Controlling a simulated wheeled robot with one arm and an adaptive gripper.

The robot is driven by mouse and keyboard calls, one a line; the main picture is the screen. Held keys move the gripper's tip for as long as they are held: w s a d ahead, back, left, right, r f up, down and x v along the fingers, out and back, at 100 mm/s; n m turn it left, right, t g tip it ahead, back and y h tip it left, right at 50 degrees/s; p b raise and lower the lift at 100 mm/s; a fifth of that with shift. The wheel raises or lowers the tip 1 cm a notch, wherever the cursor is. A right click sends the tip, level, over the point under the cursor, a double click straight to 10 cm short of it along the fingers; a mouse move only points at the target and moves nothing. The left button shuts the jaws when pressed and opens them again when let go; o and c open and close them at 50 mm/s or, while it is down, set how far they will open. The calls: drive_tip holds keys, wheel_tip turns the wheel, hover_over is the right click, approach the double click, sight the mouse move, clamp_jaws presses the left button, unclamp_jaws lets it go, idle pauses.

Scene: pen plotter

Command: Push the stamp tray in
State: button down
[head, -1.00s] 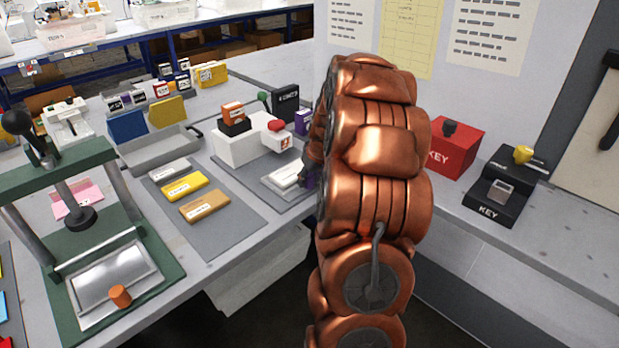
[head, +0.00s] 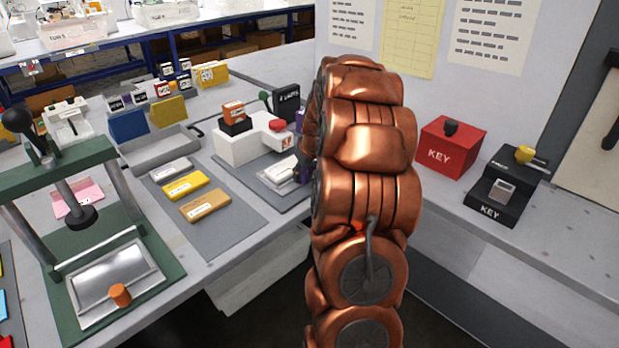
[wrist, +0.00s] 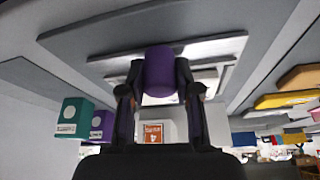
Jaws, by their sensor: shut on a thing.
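The stamp tray (head: 274,174) is a pale, flat plate at the foot of a white stamping machine (head: 236,149) with a red button, on a grey base. A purple knob (head: 303,174) is at the tray's right side, partly hidden by my arm. In the wrist view, which looks upside down, my gripper (wrist: 161,88) has its two dark fingers closed on the purple knob (wrist: 161,72). The bright tray surface (wrist: 222,48) shows behind it. In the head view my copper arm hides most of the gripper.
A green press (head: 120,255) stands at the left front. A grey mat (head: 205,225) holds several flat blocks. A red key box (head: 450,147) and a black key box (head: 507,188) stand at right by the wall. Small bottles or boxes line the bench behind the machine.

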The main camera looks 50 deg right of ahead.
sight(286, 165)
drive_tip(key=w, duration=0.7)
drive_tip(key=shift+d, duration=0.15)
drive_tip(key=shift+w+r, duration=0.1)
drive_tip(key=shift+w, duration=0.15)
drive_tip(key=c, duration=0.8)
unclamp_jaws()
drive_tip(key=v, duration=1.1)
drive_tip(key=shift+s+r, duration=0.25)
drive_tip(key=shift+r, duration=0.1)
